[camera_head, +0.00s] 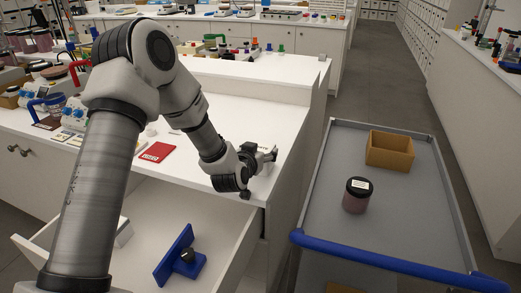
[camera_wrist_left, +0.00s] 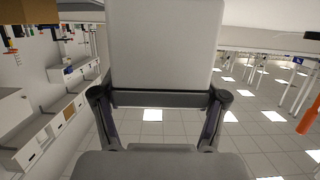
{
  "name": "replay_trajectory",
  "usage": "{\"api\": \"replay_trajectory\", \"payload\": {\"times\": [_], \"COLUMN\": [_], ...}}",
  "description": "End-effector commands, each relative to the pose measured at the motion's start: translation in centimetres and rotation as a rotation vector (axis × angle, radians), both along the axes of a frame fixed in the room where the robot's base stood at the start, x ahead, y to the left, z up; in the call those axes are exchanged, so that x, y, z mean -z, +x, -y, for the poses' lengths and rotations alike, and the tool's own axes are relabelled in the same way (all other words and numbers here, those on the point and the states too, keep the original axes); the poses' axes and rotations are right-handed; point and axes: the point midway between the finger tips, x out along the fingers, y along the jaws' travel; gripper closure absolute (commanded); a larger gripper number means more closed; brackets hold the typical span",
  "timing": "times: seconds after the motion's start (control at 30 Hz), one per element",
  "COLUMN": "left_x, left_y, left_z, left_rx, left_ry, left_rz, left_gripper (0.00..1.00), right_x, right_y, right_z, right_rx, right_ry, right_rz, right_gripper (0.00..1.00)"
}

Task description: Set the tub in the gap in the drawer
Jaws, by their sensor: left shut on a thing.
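My left gripper (camera_head: 262,161) is over the right front corner of the white counter. In the left wrist view its two fingers (camera_wrist_left: 160,100) are shut on a pale, flat-sided thing, which looks like the tub (camera_wrist_left: 165,45). In the head view the tub is mostly hidden by the gripper. The open white drawer (camera_head: 226,222) is below and left of the gripper. A blue bracket-like piece (camera_head: 178,258) with a dark knob lies in it. A white block (camera_head: 123,233) also shows there, partly behind my arm. My arm covers the drawer's left part, and I cannot make out the gap.
A grey cart (camera_head: 405,215) with a blue handle stands at the right. It holds a dark-lidded jar (camera_head: 357,196) and a tan open box (camera_head: 389,151). A red card (camera_head: 157,152) lies on the counter. Jars and tools crowd the left. The counter's middle is clear.

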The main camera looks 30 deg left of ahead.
Motion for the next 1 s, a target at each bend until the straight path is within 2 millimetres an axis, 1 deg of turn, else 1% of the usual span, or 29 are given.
{"api": "replay_trajectory", "payload": {"times": [0.2,0.23,0.27,0.3,0.67,0.77,0.93,1.0], "left_x": [0.6,0.5,0.4,0.4,0.4,0.1,-0.8,-1.4], "left_y": [0.0,0.0,0.0,0.0,-0.1,-1.3,-4.6,-5.8], "left_z": [0.0,0.0,0.0,0.0,0.0,0.3,1.4,1.8], "left_rx": [0.0,0.0,0.0,0.0,0.0,0.001,0.0,0.0], "left_ry": [0.0,0.0,0.0,0.0,0.0,-0.001,-0.002,-0.002], "left_rz": [0.0,0.0,0.0,0.0,0.0,-0.001,0.001,0.001], "left_gripper": [0.7,0.21,0.1,0.03,0.03,0.03,0.03,0.03], "right_x": [0.5,0.4,0.3,0.3,0.6,0.8,1.7,1.7], "right_y": [0.0,0.0,0.0,0.0,0.0,0.0,0.0,0.0], "right_z": [0.0,0.0,0.0,0.0,0.0,0.0,0.0,0.0], "right_rx": [0.0,0.0,0.0,0.0,0.0,0.0,0.0,0.0], "right_ry": [0.0,0.0,0.0,0.0,0.0,0.0,0.0,0.0], "right_rz": [0.0,-0.001,-0.001,-0.001,0.0,0.0,0.0,-0.001], "right_gripper": [0.6,0.6,0.6,0.6,0.6,0.6,0.6,0.6]}}
